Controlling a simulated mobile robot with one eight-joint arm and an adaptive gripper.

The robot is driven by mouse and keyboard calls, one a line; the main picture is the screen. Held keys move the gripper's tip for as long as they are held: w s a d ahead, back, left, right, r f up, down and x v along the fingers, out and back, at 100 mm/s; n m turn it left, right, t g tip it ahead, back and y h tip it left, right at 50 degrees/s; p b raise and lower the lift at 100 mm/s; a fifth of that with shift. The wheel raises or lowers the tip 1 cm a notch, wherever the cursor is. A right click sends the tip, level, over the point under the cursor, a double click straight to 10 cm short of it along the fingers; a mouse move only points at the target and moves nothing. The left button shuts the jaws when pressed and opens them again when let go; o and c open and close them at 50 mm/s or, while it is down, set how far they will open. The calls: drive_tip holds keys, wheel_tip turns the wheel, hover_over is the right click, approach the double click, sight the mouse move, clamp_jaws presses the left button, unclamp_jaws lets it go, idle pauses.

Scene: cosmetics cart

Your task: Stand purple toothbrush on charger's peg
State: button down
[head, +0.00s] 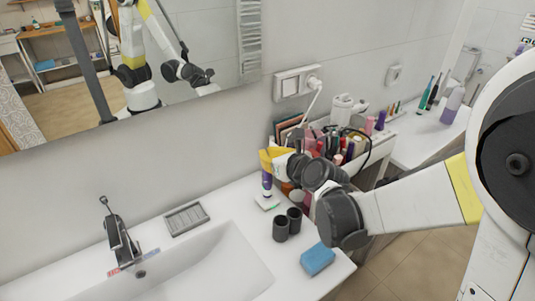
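The purple toothbrush (267,180) stands roughly upright near the counter's back edge, just above the small white charger (266,203) with a green light. Its upper part is covered by yellow parts at the end of my arm. My gripper (267,162) is at the toothbrush's upper part. Its fingers are too small and overlapped to tell whether they are closed on it. The toothbrush's lower end meets the charger in the picture. The peg is hidden, so I cannot tell whether the toothbrush is seated on it.
Two dark cups (287,225) stand right of the charger, with a blue sponge (317,259) nearer the front. A grey soap dish (187,218), faucet (119,240) and sink (205,275) lie left. A crowded cosmetics cart (376,143) is behind my arm. A wall socket (291,84) is above.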

drive_tip(key=shift+f+b, duration=0.75)
drive_tip(key=shift+f, duration=0.15)
drive_tip(key=c, duration=1.5)
unclamp_jaws()
drive_tip(key=shift+c, duration=0.2)
drive_tip(key=shift+r, duration=0.1)
drive_tip(key=v, duration=1.2)
drive_tip(key=s+d+f+n+g+h, duration=0.1)
drive_tip(key=s+d+n, duration=0.5)
drive_tip(key=n, duration=0.9)
drive_tip(key=s+d+f+n+g+h, duration=0.2)
drive_tip(key=s+d+n+h, duration=0.3)
drive_tip(key=s+n, duration=0.6)
drive_tip(key=d+n+g, duration=0.1)
drive_tip(key=n, duration=0.2)
drive_tip(key=shift+s+d+f+n+g+h, duration=0.2)
drive_tip(key=shift+d+f+n+g+h, duration=0.1)
drive_tip(key=shift+d+n, duration=0.1)
